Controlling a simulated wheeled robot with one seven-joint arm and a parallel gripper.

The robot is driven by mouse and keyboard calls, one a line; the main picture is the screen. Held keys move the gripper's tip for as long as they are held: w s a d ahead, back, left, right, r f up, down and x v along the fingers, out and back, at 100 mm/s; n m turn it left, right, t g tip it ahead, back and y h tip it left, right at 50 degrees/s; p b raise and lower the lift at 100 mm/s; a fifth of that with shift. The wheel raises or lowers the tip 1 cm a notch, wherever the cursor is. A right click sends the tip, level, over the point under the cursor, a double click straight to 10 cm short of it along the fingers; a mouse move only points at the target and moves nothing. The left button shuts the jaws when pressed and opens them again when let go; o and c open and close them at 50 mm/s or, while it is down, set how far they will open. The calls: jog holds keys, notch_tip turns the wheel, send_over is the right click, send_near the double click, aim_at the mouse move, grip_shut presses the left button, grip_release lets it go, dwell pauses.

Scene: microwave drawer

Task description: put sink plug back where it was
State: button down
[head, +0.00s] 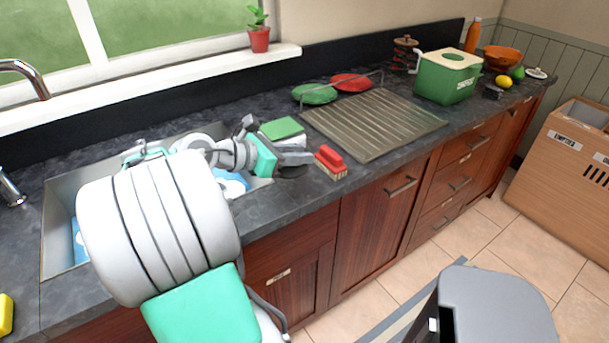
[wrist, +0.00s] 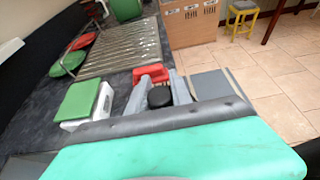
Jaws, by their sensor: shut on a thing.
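My gripper (head: 298,158) is over the counter's front part, between the sink and the red brush. In the wrist view its two grey fingers (wrist: 159,94) are closed around a small round black thing (wrist: 160,97), which looks like the sink plug. In the head view a dark rounded part of the plug (head: 290,172) shows just below the fingers. I cannot tell whether it touches the counter. The metal sink (head: 58,222) is left of the gripper, largely hidden by my arm, with blue-and-white items inside. The drain is not visible.
A red brush (head: 331,160) lies just right of the gripper. A green-topped sponge or box (head: 282,128) sits behind it. A ribbed drying rack (head: 375,122) with green and red lids fills the counter further right. The faucet (head: 28,75) rises behind the sink.

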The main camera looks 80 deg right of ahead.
jog(key=d+f, duration=0.4)
jog(key=s+d+f, duration=0.1)
jog(key=d+f, duration=0.1)
jog(key=d, duration=0.1)
jog(key=shift+d+f+b, duration=0.1)
jog(key=shift+f+b, duration=0.15)
jog(key=shift+b, duration=0.15)
jog(key=f, duration=0.3)
jog(key=shift+d+f, duration=0.3)
jog(key=shift+f, duration=0.1)
jog(key=c, duration=1.1)
grip_release()
jog(key=shift+c, duration=0.2)
jog(key=v, duration=1.2)
jog(key=shift+a+r, duration=0.1)
jog(key=shift+a, duration=0.05)
